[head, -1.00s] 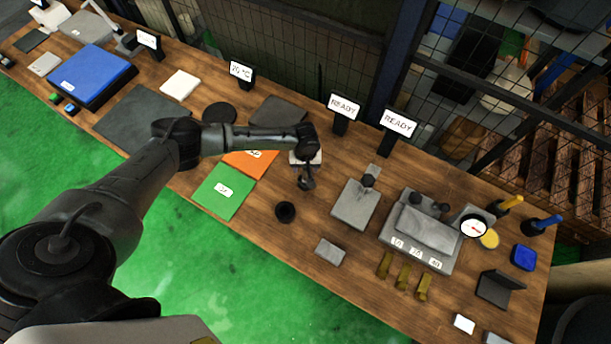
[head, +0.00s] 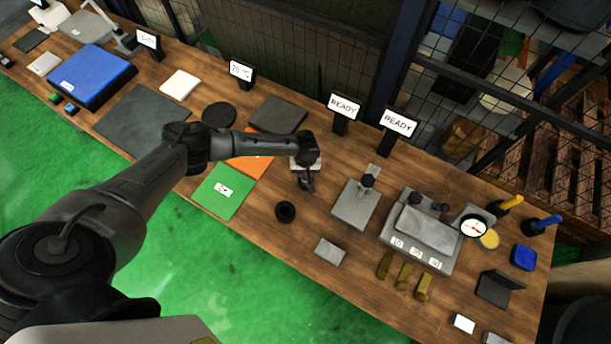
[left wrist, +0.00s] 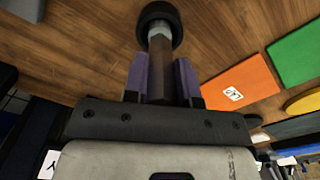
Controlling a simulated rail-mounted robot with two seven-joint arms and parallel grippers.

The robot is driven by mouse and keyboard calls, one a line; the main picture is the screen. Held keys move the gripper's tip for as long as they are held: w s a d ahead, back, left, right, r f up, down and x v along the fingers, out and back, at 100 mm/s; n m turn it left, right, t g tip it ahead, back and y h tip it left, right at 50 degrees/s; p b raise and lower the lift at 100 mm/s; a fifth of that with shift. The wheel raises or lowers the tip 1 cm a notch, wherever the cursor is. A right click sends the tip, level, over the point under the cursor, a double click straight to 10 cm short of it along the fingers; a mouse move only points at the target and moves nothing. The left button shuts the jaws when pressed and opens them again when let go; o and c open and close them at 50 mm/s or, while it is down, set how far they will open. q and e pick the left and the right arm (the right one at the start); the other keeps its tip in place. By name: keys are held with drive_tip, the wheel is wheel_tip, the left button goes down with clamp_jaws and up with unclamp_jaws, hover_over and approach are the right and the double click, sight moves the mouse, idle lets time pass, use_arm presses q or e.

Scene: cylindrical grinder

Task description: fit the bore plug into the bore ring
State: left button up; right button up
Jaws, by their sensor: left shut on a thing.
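The bore ring (head: 285,212) is a small black ring standing on the wooden bench, in front of my left gripper in the head view. It also shows at the top of the left wrist view (left wrist: 158,13). My left gripper (head: 306,184) is above the bench, to the upper right of the ring. In the left wrist view its purple fingers (left wrist: 160,82) are shut on the bore plug (left wrist: 159,70), a dark brownish cylinder with a pale tip. The tip overlaps the ring's lower edge in that view; I cannot tell whether they touch. My right gripper is not in view.
A green pad (head: 222,191) and an orange pad (head: 250,165) lie left of the ring. A grey block (head: 329,251) lies in front, and a grey plate (head: 354,205) to the right. A grey fixture (head: 420,235) stands farther right. Bare wood surrounds the ring.

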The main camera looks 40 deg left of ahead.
use_arm(q)
clamp_jaws()
